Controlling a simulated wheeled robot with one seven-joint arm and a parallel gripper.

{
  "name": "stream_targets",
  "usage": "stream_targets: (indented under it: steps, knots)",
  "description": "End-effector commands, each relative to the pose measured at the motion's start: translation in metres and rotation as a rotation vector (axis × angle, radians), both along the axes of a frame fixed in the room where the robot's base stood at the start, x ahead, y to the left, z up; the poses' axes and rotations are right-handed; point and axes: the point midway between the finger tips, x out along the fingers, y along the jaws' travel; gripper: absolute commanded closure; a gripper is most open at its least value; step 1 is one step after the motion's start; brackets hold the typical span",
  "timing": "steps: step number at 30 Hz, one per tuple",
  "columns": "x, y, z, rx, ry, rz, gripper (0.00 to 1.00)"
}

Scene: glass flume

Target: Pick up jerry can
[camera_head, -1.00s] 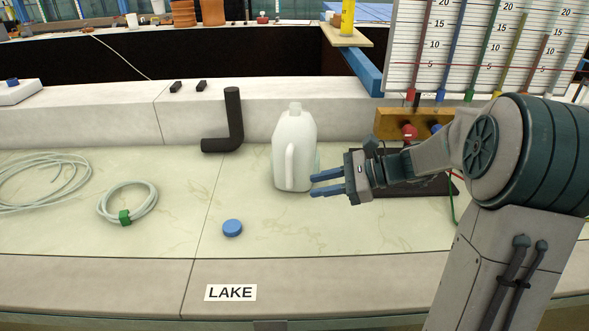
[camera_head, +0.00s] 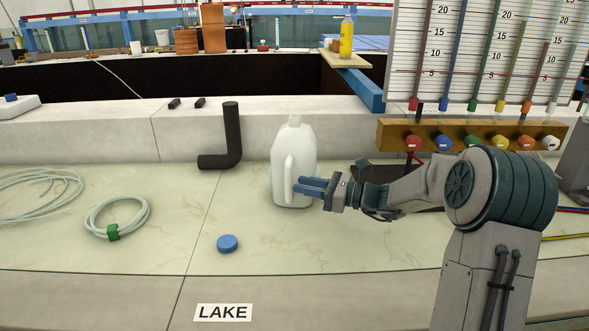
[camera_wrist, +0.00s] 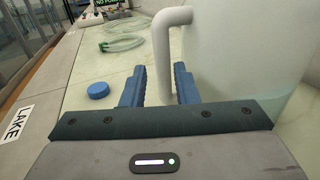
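The jerry can (camera_head: 305,155) is a translucent white jug with a side handle, standing upright on the pale counter. In the wrist view its body (camera_wrist: 235,60) fills the right side. Its handle (camera_wrist: 162,50) runs down toward the space between my fingers. My gripper (camera_head: 308,187) is at the lower part of the handle, with its blue fingers pointing left. The wrist view shows the fingers (camera_wrist: 158,88) apart, with the lower end of the handle between or just beyond them. I cannot tell whether they touch it.
A blue cap (camera_head: 227,243) and a coiled hose (camera_head: 117,217) lie on the counter to the left. A black elbow pipe (camera_head: 231,135) rests behind, against the ledge. A wooden block with coloured knobs (camera_head: 391,135) stands at the right. The counter in front of the can is clear.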

Motion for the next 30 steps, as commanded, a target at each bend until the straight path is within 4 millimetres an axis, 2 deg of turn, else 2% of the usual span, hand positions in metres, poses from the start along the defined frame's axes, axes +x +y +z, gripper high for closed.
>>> stream_targets:
  steps: [5, 12, 19, 20, 22, 23, 30]
  knots:
    - [0.006, 0.013, -0.002, 0.0, -0.002, 0.004, 0.73]
    - [0.02, 0.045, -0.002, 0.001, 0.0, 0.003, 0.73]
    - [0.022, 0.048, -0.001, 0.0, 0.0, -0.001, 0.73]
    - [0.021, 0.048, -0.001, 0.0, 0.0, -0.001, 0.76]
    - [0.021, 0.048, -0.001, 0.0, 0.0, -0.001, 0.95]
    - [0.021, 0.048, -0.001, 0.0, 0.0, -0.001, 1.0]
    - [0.021, 0.048, 0.001, 0.001, -0.004, 0.0, 1.0]
